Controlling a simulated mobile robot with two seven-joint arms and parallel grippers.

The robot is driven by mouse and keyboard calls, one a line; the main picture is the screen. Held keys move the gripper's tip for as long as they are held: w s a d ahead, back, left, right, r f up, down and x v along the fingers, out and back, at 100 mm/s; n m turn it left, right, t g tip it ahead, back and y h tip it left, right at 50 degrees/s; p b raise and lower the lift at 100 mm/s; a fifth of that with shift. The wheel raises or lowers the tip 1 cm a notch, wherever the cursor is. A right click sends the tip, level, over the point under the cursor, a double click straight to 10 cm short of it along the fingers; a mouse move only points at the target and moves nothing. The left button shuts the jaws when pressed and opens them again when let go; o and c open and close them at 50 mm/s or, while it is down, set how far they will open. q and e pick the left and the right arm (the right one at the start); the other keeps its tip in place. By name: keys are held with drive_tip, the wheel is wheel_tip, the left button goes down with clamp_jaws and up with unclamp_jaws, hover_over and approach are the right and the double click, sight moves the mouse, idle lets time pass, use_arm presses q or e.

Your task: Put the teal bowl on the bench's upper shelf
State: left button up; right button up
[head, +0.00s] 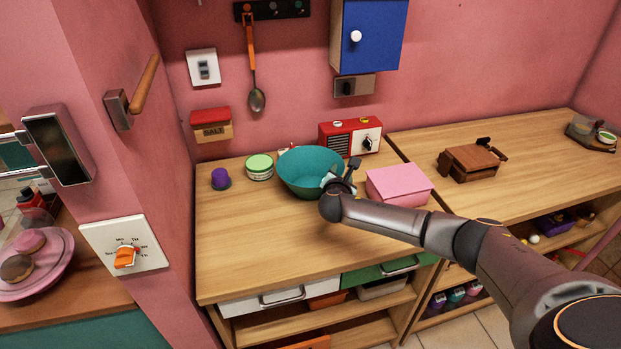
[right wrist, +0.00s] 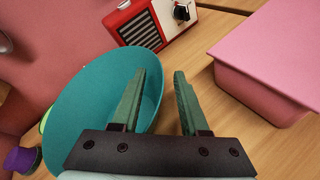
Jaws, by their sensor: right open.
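The teal bowl (head: 308,172) stands upright on the wooden bench top (head: 260,240), toward the back. It also shows in the right wrist view (right wrist: 88,105). My right gripper (head: 345,174) is open at the bowl's right side. In the right wrist view, one finger of the gripper (right wrist: 159,75) overlaps the bowl's inside and the other lies outside, with the rim between them. Whether they touch the bowl I cannot tell. The bench's upper shelf (head: 265,331) is open below the drawers. My left gripper is not in view.
A pink box (head: 399,185) sits close right of the gripper, and a red radio (head: 350,136) behind. A green-lidded tub (head: 260,167) and purple-topped item (head: 221,179) stand left. The bench top's front is clear.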

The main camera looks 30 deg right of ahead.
clamp_jaws()
idle(1.3)
